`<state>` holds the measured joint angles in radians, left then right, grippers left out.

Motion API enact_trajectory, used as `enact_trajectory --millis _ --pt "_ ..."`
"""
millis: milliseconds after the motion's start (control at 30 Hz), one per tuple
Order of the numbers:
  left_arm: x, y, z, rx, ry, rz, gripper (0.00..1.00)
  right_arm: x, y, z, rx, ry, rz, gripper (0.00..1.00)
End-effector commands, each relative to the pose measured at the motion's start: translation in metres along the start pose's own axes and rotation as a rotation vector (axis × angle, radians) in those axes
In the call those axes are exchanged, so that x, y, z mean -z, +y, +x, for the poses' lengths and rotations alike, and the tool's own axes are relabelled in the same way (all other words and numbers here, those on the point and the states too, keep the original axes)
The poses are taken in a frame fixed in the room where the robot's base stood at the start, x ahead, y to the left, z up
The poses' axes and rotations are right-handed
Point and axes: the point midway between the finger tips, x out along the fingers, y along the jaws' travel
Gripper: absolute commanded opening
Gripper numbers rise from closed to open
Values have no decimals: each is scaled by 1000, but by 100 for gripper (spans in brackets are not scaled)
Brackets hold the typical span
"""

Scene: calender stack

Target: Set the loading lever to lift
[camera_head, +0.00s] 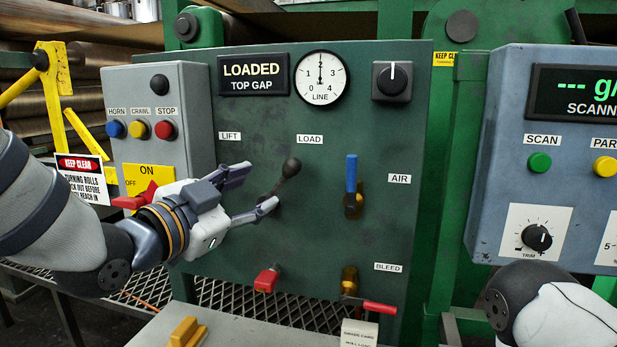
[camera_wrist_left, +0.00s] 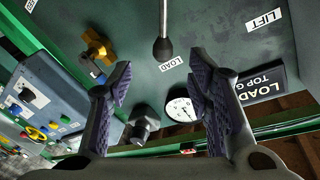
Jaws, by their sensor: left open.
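The loading lever has a black ball knob (camera_head: 291,167) on a short shaft and leans up and to the right, below the LOAD label (camera_head: 310,139). The LIFT label (camera_head: 230,136) is to its upper left. My left gripper (camera_head: 262,188) is open, just left of the lever, fingers pointing toward it. In the left wrist view the knob (camera_wrist_left: 162,48) appears between the spread fingertips (camera_wrist_left: 160,63), with no clear contact. The display (camera_head: 253,75) reads LOADED, TOP GAP. My right gripper is out of view; only part of my right arm shows.
A blue-handled AIR valve (camera_head: 352,185) stands right of the lever. A red handle (camera_head: 266,279) and a red-handled BLEED valve (camera_head: 350,282) are below. The button box (camera_head: 190,85) with a red switch is at left, the scanner box (camera_head: 500,110) at right.

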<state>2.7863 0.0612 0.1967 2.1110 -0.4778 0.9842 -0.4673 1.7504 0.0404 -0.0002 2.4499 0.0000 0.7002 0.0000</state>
Motion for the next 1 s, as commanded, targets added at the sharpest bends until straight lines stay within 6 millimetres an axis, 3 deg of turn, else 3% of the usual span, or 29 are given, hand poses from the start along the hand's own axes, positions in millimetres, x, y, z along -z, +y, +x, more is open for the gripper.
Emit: enact_trajectory --millis 167,400,533,700,933,1000 --pt "7 -2 22 2 19 18 46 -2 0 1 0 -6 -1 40" --pt "1 1 85 -1 11 11 46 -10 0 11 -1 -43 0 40" --pt "1 1 109 -1 10 10 46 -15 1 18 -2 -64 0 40" --pt "5 -2 121 2 13 12 46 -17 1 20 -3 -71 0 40" --pt "8 -3 122 3 14 13 46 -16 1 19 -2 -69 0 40" --pt "8 -3 121 3 14 13 30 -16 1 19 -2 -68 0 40"
